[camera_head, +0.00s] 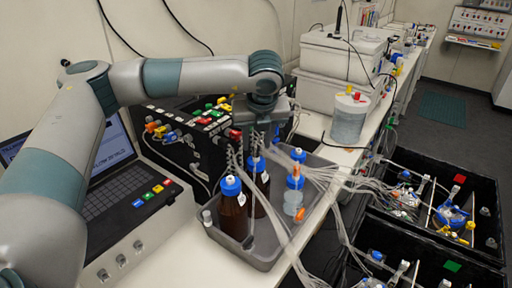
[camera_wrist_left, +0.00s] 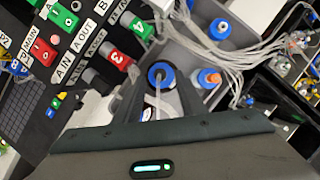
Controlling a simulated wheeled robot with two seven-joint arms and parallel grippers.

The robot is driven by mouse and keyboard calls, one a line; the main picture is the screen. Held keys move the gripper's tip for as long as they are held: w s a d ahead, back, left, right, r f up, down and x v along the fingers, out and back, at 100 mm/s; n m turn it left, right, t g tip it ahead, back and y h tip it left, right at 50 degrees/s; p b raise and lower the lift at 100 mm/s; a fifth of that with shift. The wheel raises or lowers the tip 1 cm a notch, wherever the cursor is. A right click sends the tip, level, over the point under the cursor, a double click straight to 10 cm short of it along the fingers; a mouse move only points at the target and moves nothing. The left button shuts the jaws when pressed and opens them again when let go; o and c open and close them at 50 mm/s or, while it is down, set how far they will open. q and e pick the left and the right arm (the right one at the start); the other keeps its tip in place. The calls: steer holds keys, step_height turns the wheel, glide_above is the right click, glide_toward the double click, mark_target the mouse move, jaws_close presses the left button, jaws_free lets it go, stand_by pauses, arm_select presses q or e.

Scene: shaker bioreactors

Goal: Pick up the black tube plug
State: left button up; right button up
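I cannot pick out a separate black tube plug for certain. In the left wrist view, a blue ring cap (camera_wrist_left: 161,75) with a dark centre and a pale tube sits between the fingers of my left gripper (camera_wrist_left: 158,98). The fingers are apart, and I see no firm hold on anything. In the head view, my left gripper (camera_head: 257,130) points down over the grey tray (camera_head: 270,262), above the brown bottles; its fingertips are partly lost among tubes. A brown bottle (camera_head: 233,212) with a blue cap stands in front of it. My right gripper is not in view.
A clear bottle (camera_head: 293,200) with an orange top stands in the tray, with loose tubes (camera_head: 325,175) running right. A control box (camera_head: 190,130) with coloured connectors is close behind the gripper. A laptop-like console (camera_head: 120,190) is at left; black crates (camera_head: 440,200) are at right.

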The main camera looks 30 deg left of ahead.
mark_target(256, 154)
arm_select(q)
steer(key=shift+p+x, duration=0.55)
steer(key=shift+x, duration=0.8)
jaws_close()
